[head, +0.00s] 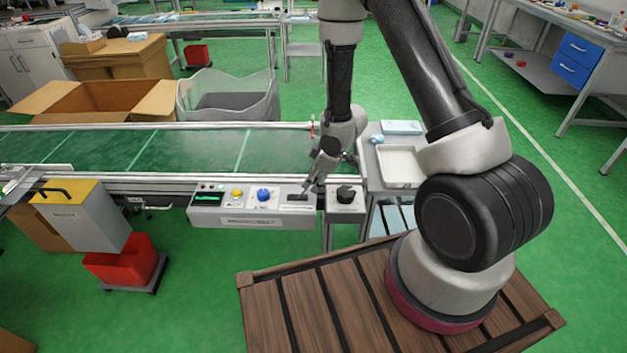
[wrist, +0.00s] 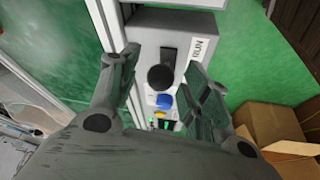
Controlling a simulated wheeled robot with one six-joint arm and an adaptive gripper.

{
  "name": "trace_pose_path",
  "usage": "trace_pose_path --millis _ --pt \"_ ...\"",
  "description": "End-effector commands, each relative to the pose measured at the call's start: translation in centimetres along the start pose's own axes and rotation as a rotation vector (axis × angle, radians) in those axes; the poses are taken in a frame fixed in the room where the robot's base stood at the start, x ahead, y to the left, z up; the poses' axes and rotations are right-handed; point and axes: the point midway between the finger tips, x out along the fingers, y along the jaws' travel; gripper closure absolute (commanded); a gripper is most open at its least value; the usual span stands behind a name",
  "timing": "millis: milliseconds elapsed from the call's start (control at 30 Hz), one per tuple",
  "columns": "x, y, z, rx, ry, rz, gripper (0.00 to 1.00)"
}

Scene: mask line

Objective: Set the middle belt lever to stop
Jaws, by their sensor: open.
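The belt lever (wrist: 160,78) has a round black knob in front of a dark slot. It stands on a grey control box (wrist: 200,22) with a label reading RUN beside the slot. My gripper (wrist: 162,62) is open, with one finger on each side of the knob in the wrist view; I cannot tell whether either touches it. In the head view my gripper (head: 314,187) points down at the right end of the belt's control panel (head: 250,218), beside a small box with a black knob (head: 346,193).
The panel carries a blue knob (head: 263,194), a yellow button (head: 237,193) and a green display (head: 208,198). The green conveyor belt (head: 190,150) runs behind it. A white tray (head: 400,165) is close on the right. An open cardboard box (head: 90,100) stands beyond the belt.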

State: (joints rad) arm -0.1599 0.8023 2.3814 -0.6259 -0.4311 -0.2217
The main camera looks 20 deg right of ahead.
Motion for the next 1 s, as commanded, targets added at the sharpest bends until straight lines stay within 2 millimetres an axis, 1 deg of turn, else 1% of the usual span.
trace_pose_path --millis 33,133,367,400,467,600,667,1000 --pt "0.55 -0.07 0.04 0.000 -0.001 -0.001 0.53" --pt "1.09 -0.01 -0.02 0.000 0.000 0.000 0.53" --pt "1.21 0.00 -0.01 0.000 0.000 0.001 0.53" --pt "1.21 0.00 0.00 0.000 0.000 0.001 0.55" --pt "1.20 0.00 0.00 0.000 0.000 0.001 0.66" --pt "1.19 0.00 0.01 0.001 0.000 0.001 0.91" --pt "1.19 0.00 0.01 0.001 0.000 0.001 1.00" --pt "1.13 -0.07 -0.31 -0.004 -0.026 0.007 1.00"
